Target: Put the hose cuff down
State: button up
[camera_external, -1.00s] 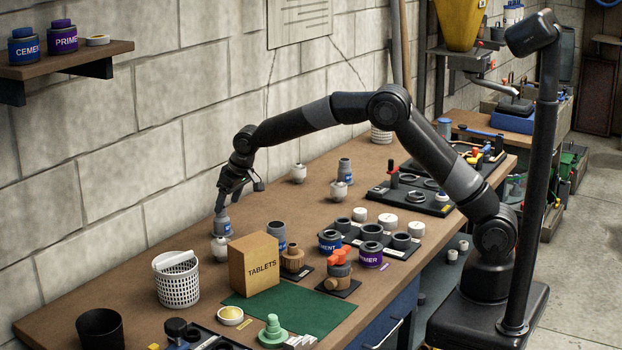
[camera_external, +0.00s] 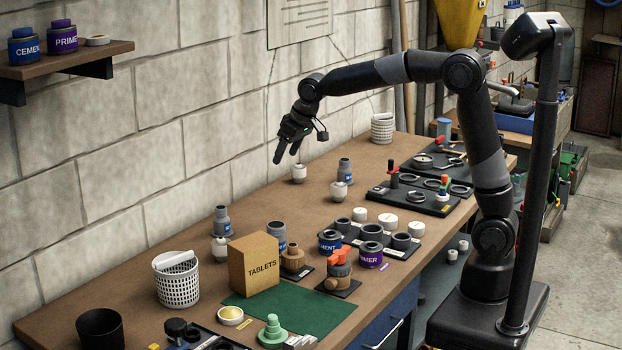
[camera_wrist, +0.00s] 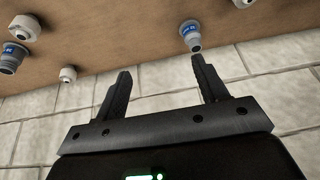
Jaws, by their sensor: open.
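My gripper (camera_external: 285,157) is open and empty, raised above the back of the bench near the wall. Both separated fingers of my gripper (camera_wrist: 162,68) show in the wrist view with nothing between them. A grey hose cuff with a blue label (camera_external: 222,222) stands upright on the bench at the left, close behind a white fitting (camera_external: 220,250). Similar grey cuffs stand near the tablets box (camera_external: 278,235) and farther back (camera_external: 344,170). The wrist view shows one grey cuff (camera_wrist: 190,36) beyond the right fingertip and another (camera_wrist: 9,60) at the left edge.
A tablets box (camera_external: 253,264), a white basket (camera_external: 177,285) and a black cup (camera_external: 99,330) stand on the left part of the bench (camera_external: 130,295). More white fittings (camera_external: 299,173) stand toward the back. The block wall (camera_external: 160,130) rises behind the bench.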

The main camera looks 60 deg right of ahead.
jog(key=s+d+r, duration=0.2)
jog(key=s+d, duration=0.1)
jog(key=s, duration=0.6)
jog(key=s+d+r, duration=0.2)
jog(key=s+d, duration=0.1)
jog(key=s, duration=0.5)
jog(key=s+d+f, duration=0.2)
jog(key=s, duration=0.7)
jog(key=s+d+f, duration=0.1)
jog(key=s+f, duration=0.2)
jog(key=s, duration=0.5)
jog(key=shift+s+d+m+t, duration=0.3)
jog(key=shift+s+d+t, duration=0.05)
jog(key=shift+d+t, duration=0.05)
jog(key=shift+o, duration=0.4)
jog(key=shift+r, duration=0.1)
